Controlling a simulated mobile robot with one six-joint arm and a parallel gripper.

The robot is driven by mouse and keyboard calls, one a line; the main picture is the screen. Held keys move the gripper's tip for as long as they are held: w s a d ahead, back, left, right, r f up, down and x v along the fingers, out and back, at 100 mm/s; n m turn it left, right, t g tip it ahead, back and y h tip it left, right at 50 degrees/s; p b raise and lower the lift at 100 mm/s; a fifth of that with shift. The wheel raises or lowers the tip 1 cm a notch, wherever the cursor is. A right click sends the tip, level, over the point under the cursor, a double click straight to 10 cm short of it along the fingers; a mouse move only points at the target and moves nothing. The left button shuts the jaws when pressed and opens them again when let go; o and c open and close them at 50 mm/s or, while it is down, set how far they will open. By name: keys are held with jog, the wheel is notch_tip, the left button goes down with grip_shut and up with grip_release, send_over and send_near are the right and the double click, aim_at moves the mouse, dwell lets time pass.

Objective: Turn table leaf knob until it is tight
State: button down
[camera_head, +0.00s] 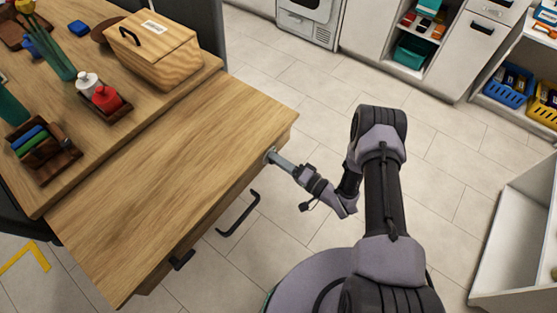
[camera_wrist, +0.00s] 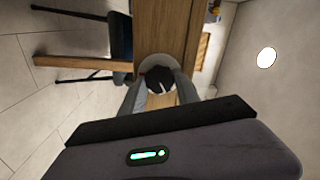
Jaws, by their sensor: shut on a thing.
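The wooden table leaf (camera_head: 165,180) extends from the table towards me. My gripper (camera_head: 272,156) reaches the leaf's edge near its right corner. In the wrist view my gripper (camera_wrist: 160,88) has its two grey fingers on either side of a dark round knob (camera_wrist: 158,77), shut on it. A pale round disc (camera_wrist: 152,61) shows behind the knob, against the wood. In the head view the fingers hide the held knob. Another small black fitting (camera_head: 182,260) sits at the leaf's edge, lower left. I cannot tell how tight the knob is.
A black bar handle (camera_head: 238,214) juts out below the leaf's edge. A wooden lidded box (camera_head: 155,52), a tray with red and white bottles (camera_head: 106,101) and a wooden holder (camera_head: 45,155) stand on the table. The leaf's top is bare. Tiled floor (camera_head: 270,90) lies open beyond.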

jog(key=c, duration=0.9)
grip_release()
jog(key=p+v, duration=0.4)
jog(key=v, duration=1.3)
jog(key=shift+d, duration=0.2)
jog(key=shift+s, duration=0.1)
